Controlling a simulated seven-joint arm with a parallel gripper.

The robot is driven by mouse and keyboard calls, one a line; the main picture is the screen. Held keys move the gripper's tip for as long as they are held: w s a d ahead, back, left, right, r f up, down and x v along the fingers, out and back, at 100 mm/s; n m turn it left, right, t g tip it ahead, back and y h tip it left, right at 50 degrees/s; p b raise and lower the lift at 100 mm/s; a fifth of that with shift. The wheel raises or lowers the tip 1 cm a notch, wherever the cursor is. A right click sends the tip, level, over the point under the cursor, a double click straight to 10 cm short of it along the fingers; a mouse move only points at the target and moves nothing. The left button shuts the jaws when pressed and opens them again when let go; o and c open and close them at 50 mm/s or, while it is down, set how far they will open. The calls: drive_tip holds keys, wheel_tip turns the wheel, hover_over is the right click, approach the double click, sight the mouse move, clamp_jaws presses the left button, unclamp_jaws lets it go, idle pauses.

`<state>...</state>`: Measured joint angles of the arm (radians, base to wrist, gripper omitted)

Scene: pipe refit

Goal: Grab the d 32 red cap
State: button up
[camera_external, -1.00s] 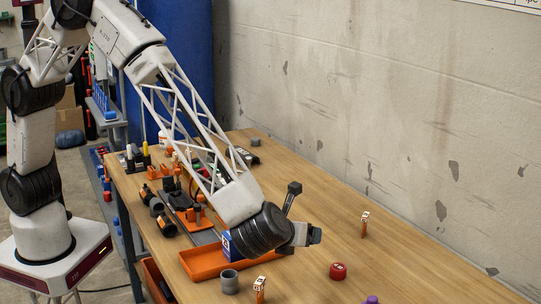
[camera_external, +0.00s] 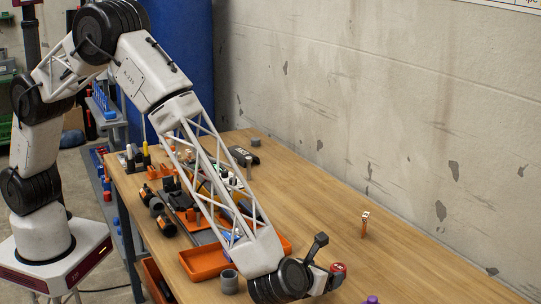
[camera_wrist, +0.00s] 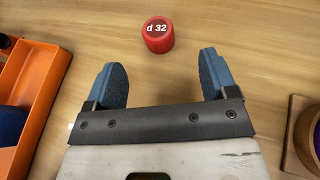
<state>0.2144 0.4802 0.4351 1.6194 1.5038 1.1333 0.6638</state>
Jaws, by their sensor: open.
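The red cap (camera_wrist: 158,36) marked "d 32" stands on the wooden table in the wrist view, label up. It lies ahead of my gripper (camera_wrist: 159,80), slightly beyond the fingertips and roughly centred between them. The two blue fingers are spread wide with only bare table between them. In the external view the red cap (camera_external: 338,268) shows just behind my gripper (camera_external: 338,278), partly hidden by it. The fingers are hard to make out there.
An orange tray (camera_external: 205,263) lies left of my gripper, and its edge shows in the wrist view (camera_wrist: 38,85). A grey pipe piece (camera_external: 229,282) stands in front of it. A purple cap (camera_external: 372,300) is at the bottom edge. An orange tagged post (camera_external: 365,224) stands near the wall.

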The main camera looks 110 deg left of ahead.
sight(336, 269)
drive_tip(key=shift+x, duration=1.1)
drive_tip(key=shift+a, duration=0.15)
drive_tip(key=shift+x, duration=2.5)
drive_tip(key=shift+s+a, duration=0.1)
drive_tip(key=c, duration=1)
